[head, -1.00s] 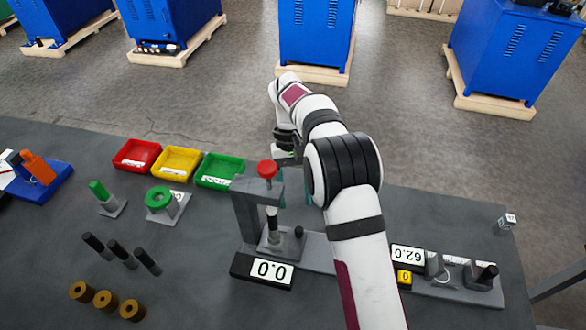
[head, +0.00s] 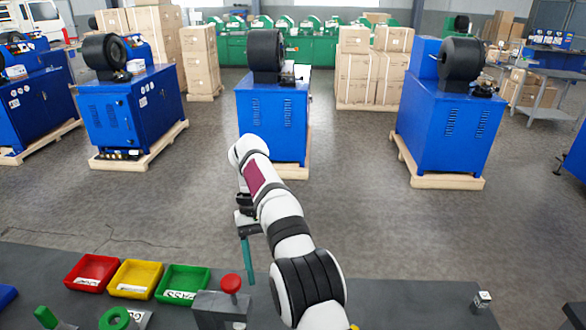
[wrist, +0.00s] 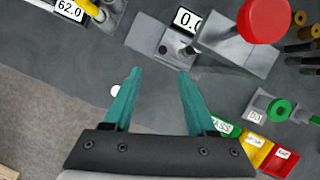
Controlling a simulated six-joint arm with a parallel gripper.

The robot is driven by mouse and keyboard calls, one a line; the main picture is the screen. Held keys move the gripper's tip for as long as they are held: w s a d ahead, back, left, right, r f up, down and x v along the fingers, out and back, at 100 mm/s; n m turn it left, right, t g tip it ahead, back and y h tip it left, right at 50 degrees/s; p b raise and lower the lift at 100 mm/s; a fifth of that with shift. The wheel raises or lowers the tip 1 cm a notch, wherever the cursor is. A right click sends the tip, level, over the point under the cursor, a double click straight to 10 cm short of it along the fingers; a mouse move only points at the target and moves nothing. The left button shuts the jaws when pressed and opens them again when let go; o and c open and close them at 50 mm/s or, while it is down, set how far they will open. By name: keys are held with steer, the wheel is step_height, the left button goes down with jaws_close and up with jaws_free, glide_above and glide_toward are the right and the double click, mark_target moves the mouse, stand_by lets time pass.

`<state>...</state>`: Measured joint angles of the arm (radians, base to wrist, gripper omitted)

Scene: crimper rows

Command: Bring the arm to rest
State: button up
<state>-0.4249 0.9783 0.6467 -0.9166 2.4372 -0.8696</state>
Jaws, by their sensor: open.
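My gripper (head: 247,250) hangs from my outstretched arm near the far edge of the table, beyond the press with the red knob (head: 231,284). In the wrist view, its two teal fingers (wrist: 159,76) are apart, with nothing between them. The press knob also shows in the wrist view (wrist: 265,20), ahead and to the right, apart from the fingers. The lower part of the press is cut off in the head view.
Red (head: 92,272), yellow (head: 135,278) and green (head: 182,283) bins stand left of the press. A small marked cube (head: 481,300) is at right. A 62.0 display (wrist: 70,9) shows in the wrist view. Blue machines (head: 272,118) stand beyond open floor.

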steer(key=s+d+r+m+t+y, duration=0.15)
steer(key=s+d+r+m, duration=0.25)
steer(key=s+d+r, duration=0.65)
steer(key=s+d+f+m, duration=0.1)
steer(key=s+f+m, duration=0.1)
steer(key=s, duration=0.4)
steer(key=s+d+f+m+t+y, duration=0.1)
steer(key=s+d+f+m, duration=0.1)
steer(key=s+f, duration=0.2)
steer(key=s+d+f+m+t+y, duration=0.1)
steer(key=s+d+f, duration=0.1)
steer(key=s, duration=0.6)
steer(key=shift+s+d+f+m, duration=0.3)
steer(key=shift+f+m, duration=0.1)
steer(key=shift+f, duration=0.4)
steer(key=shift+t, duration=0.25)
